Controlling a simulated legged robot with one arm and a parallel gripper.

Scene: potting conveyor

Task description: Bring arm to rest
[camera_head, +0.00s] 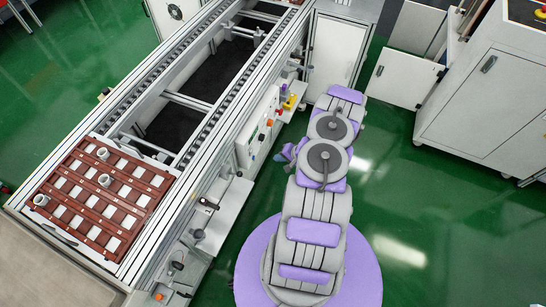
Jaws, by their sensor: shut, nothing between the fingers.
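My arm (318,215), grey with purple pads, is folded above my round purple base at the lower centre. Its two round grey joints (325,160) lie one behind the other, and its far end reaches up beside the conveyor. A small purple part that looks like my gripper (281,156) sticks out to the left of the joints, close to the conveyor's side panel. It is small and partly hidden by the arm. It looks shut and I see nothing held in it.
The conveyor (215,112) runs diagonally along the left. A red-brown slatted tray (65,205) with white squares and a few small white cups sits at its near end. White cabinets (490,110) stand at the right. Green floor (440,215) is clear right of my arm.

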